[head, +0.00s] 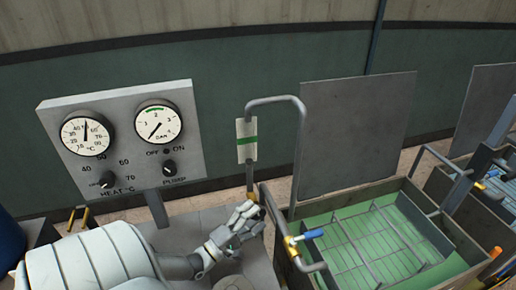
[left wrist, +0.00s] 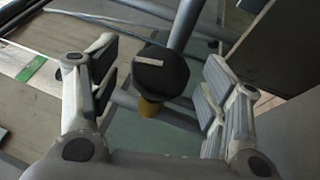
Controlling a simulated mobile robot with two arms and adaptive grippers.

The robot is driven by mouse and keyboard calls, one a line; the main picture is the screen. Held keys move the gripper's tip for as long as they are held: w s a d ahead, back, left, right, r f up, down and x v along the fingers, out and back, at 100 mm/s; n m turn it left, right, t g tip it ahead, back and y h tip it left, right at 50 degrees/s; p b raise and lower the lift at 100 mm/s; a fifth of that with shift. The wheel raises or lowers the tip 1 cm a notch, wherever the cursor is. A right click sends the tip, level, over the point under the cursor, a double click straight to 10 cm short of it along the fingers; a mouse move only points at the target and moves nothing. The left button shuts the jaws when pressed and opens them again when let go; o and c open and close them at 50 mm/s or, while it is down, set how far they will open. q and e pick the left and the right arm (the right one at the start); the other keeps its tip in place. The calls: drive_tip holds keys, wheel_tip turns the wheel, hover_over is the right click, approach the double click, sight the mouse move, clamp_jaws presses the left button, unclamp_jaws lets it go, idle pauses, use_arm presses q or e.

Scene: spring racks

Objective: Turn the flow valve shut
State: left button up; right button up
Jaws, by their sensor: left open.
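A round black knob (left wrist: 161,72) with a pale bar on its top sits on a brass stem (left wrist: 149,107) in the left wrist view; I take it for the flow valve. The bar lies roughly crosswise in that view. My left gripper (left wrist: 155,95) is open, with its fingers on either side of the knob and visible gaps to both. In the head view the left gripper (head: 250,219) is by the foot of the bent grey pipe (head: 299,150). A brass piece (head: 251,196) shows there; the knob itself is hidden or too small to tell. My right gripper is not in view.
A gauge panel (head: 120,160) with heat and pump knobs stands at the left. A tank (head: 445,222) with green liquid and a rack is at the right. A blue-handled brass valve (head: 312,234) sits on its near pipe.

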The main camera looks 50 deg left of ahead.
use_arm(q)
drive_tip(key=shift+x, duration=0.95)
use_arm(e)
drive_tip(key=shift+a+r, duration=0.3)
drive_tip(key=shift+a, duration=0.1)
use_arm(q)
drive_tip(key=c, duration=1)
drive_tip(key=g+p, duration=0.1)
drive_tip(key=p, duration=0.3)
drive_tip(key=shift+r+m+g, duration=0.3)
drive_tip(key=shift+r+m, duration=0.05)
drive_tip(key=shift+m, duration=0.05)
drive_tip(key=shift+f+g+p, duration=0.3)
drive_tip(key=shift+g+p, duration=0.2)
drive_tip(key=shift+p, duration=0.15)
drive_tip(key=shift+f, duration=0.1)
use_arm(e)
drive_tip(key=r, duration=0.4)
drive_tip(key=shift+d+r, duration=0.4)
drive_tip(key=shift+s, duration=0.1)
use_arm(q)
drive_tip(key=o, duration=1)
